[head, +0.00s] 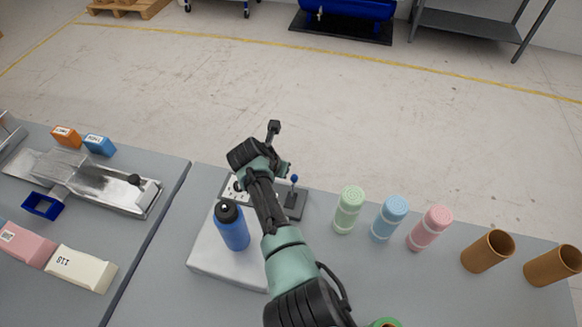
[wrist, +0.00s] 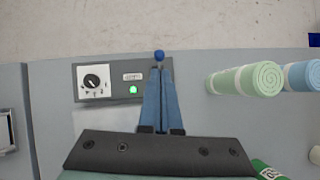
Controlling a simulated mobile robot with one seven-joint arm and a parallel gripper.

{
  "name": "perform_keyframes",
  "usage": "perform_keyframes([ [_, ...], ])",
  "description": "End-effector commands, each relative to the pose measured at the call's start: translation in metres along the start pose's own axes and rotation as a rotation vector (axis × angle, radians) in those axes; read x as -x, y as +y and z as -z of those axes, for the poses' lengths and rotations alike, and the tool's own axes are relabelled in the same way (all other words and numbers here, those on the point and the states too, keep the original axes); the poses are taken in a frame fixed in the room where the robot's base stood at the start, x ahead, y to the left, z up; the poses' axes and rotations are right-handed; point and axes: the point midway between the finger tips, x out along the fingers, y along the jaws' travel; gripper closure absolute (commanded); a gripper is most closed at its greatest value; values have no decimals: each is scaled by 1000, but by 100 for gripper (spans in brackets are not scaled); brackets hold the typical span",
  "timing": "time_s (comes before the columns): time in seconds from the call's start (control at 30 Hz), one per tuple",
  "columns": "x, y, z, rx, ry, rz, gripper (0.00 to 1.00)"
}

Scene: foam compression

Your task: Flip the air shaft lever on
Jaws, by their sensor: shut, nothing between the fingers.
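The air shaft lever with its blue ball knob (head: 294,179) stands on a dark grey control panel (head: 297,204), just right of my wrist in the head view. In the wrist view the knob (wrist: 159,55) shows just beyond the tips of my gripper (wrist: 160,72), whose blue fingers are together and empty. I cannot tell whether they touch the lever; its shaft is mostly hidden behind them. A green light (wrist: 133,90) glows on the panel left of the fingers, under a small white label. A black dial (wrist: 92,82) on a white plate is further left.
A blue bottle (head: 231,228) stands on a white block (head: 205,255) left of my arm. Green (head: 348,212), blue (head: 389,222) and pink (head: 430,230) foam rolls stand right of the panel, then two brown tubes (head: 488,251). The table's far edge lies just beyond the panel.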

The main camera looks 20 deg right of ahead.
Motion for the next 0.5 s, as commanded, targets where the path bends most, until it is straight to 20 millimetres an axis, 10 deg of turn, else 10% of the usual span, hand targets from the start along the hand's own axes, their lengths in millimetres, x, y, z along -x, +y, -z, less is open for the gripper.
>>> perform_keyframes([
  [0.5,17,7,-4,0,0,1,100],
])
